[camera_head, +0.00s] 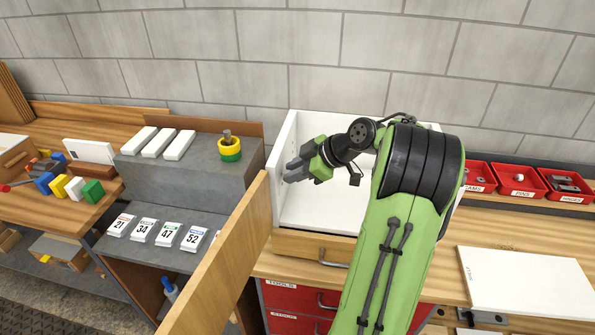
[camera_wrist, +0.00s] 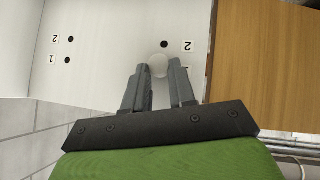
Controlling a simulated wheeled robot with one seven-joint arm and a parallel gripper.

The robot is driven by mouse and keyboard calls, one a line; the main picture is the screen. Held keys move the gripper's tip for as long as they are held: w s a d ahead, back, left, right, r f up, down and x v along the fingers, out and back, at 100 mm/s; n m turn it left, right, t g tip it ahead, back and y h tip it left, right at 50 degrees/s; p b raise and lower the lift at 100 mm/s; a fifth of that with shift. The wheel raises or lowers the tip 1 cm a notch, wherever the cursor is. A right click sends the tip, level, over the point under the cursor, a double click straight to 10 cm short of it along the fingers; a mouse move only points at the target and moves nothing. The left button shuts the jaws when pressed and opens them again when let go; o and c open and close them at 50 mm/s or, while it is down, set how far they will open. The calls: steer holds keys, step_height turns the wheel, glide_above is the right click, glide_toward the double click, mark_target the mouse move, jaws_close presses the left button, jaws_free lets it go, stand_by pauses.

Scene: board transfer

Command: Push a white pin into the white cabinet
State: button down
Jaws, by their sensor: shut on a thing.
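The white cabinet (camera_head: 328,206) stands open at the centre of the head view. My gripper (camera_head: 291,172) reaches inside it, close to its left wall. In the wrist view, my gripper (camera_wrist: 158,70) is shut on a white pin (camera_wrist: 158,64), whose pale round end shows between the fingertips. The pin is in front of the white panel (camera_wrist: 115,35), just below a dark hole (camera_wrist: 164,44) beside a "2". Whether the pin has entered a hole cannot be told. Two more holes (camera_wrist: 69,50), marked "2" and "1", show at the left.
An open wooden door (camera_head: 222,262) stands out at the cabinet's left. Red bins (camera_head: 522,180) sit to the right, one labelled PINS. A white board (camera_head: 525,283) lies on the right bench. A grey stepped stand (camera_head: 188,190) with white blocks and numbered cards is at the left.

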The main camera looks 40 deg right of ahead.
steer(key=shift+w+a, duration=0.1)
steer(key=shift+w, duration=0.05)
steer(key=c, duration=0.8)
jaws_free()
steer(key=shift+c, duration=0.2)
steer(key=p+v, duration=0.4)
steer(key=v, duration=1.2)
steer(key=shift+w, duration=0.15)
